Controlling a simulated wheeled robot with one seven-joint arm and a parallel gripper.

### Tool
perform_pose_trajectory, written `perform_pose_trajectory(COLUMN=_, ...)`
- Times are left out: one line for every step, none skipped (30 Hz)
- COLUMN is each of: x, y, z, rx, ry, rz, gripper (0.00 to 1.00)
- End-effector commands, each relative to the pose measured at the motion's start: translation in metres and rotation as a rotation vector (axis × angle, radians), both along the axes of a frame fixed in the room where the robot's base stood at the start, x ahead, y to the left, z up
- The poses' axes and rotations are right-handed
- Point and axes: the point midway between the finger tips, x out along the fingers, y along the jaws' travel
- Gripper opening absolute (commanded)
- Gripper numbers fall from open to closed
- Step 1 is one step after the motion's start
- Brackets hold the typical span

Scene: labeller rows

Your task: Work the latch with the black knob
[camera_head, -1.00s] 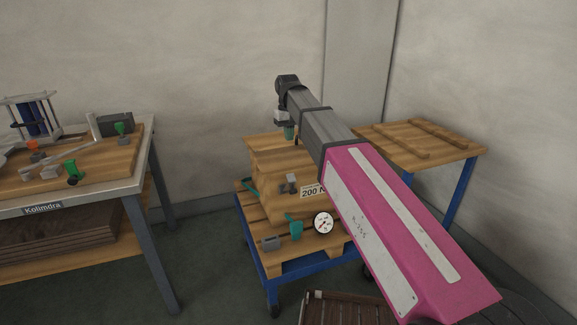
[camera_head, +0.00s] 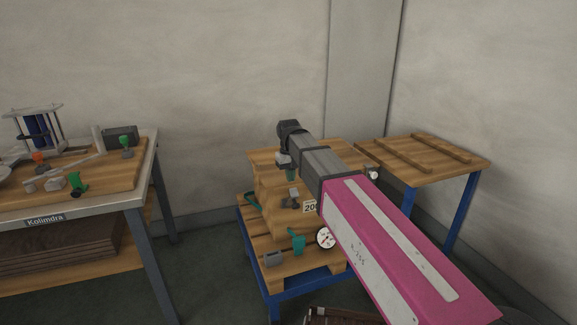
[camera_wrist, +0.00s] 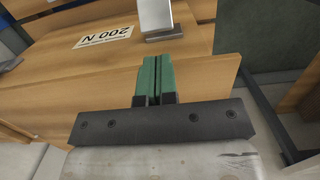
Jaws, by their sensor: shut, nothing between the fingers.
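My gripper (camera_head: 290,172) is in front of the wooden block stack on the blue cart, partly hidden by my arm in the head view. In the wrist view its green fingers (camera_wrist: 154,76) are pressed together with nothing between them. Beyond the fingertips, apart from them, a grey metal piece (camera_wrist: 158,18) stands on the wooden face. A grey fitting (camera_head: 292,196) shows below the gripper in the head view. I cannot tell which fitting is the latch with the black knob.
A "200 N" label (camera_wrist: 103,37) is on the wooden face. A workbench (camera_head: 146,150) stands left, a wooden-topped table (camera_head: 440,160) right.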

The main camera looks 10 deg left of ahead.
Motion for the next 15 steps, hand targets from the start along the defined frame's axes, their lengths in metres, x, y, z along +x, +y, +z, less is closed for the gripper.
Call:
perform_pose_trajectory(x=-0.0058, y=-0.0036, z=-0.0040, rx=0.000, ry=0.000, rz=0.000, gripper=0.00)
perform_pose_trajectory(x=-0.0074, y=-0.0046, z=-0.0058, rx=0.000, ry=0.000, rz=0.000, gripper=0.00)
perform_pose_trajectory(x=-0.0092, y=-0.0056, z=-0.0078, rx=0.000, ry=0.000, rz=0.000, gripper=0.00)
perform_pose_trajectory(x=-0.0102, y=-0.0063, z=-0.0089, rx=0.000, ry=0.000, rz=0.000, gripper=0.00)
perform_pose_trajectory(x=-0.0110, y=-0.0067, z=-0.0099, rx=0.000, ry=0.000, rz=0.000, gripper=0.00)
perform_pose_trajectory(x=-0.0117, y=-0.0073, z=-0.0108, rx=0.000, ry=0.000, rz=0.000, gripper=0.00)
perform_pose_trajectory(x=-0.0121, y=-0.0075, z=-0.0112, rx=0.001, ry=-0.001, rz=0.000, gripper=0.00)
perform_pose_trajectory(x=-0.0123, y=-0.0077, z=-0.0115, rx=0.001, ry=-0.001, rz=0.000, gripper=0.00)
perform_pose_trajectory(x=-0.0124, y=-0.0077, z=-0.0118, rx=0.001, ry=-0.001, rz=0.000, gripper=0.00)
perform_pose_trajectory(x=-0.0124, y=-0.0077, z=-0.0118, rx=0.001, ry=-0.001, rz=0.000, gripper=0.00)
perform_pose_trajectory(x=-0.0124, y=-0.0077, z=-0.0118, rx=0.001, ry=-0.001, rz=0.000, gripper=0.00)
perform_pose_trajectory(x=-0.0123, y=-0.0076, z=-0.0118, rx=0.001, ry=-0.001, rz=0.000, gripper=0.00)
perform_pose_trajectory(x=-0.0122, y=-0.0076, z=-0.0117, rx=0.001, ry=-0.001, rz=0.000, gripper=0.00)
perform_pose_trajectory(x=-0.0122, y=-0.0076, z=-0.0116, rx=0.001, ry=-0.001, rz=0.000, gripper=0.00)
perform_pose_trajectory(x=-0.0122, y=-0.0076, z=-0.0116, rx=0.001, ry=-0.001, rz=0.000, gripper=0.00)
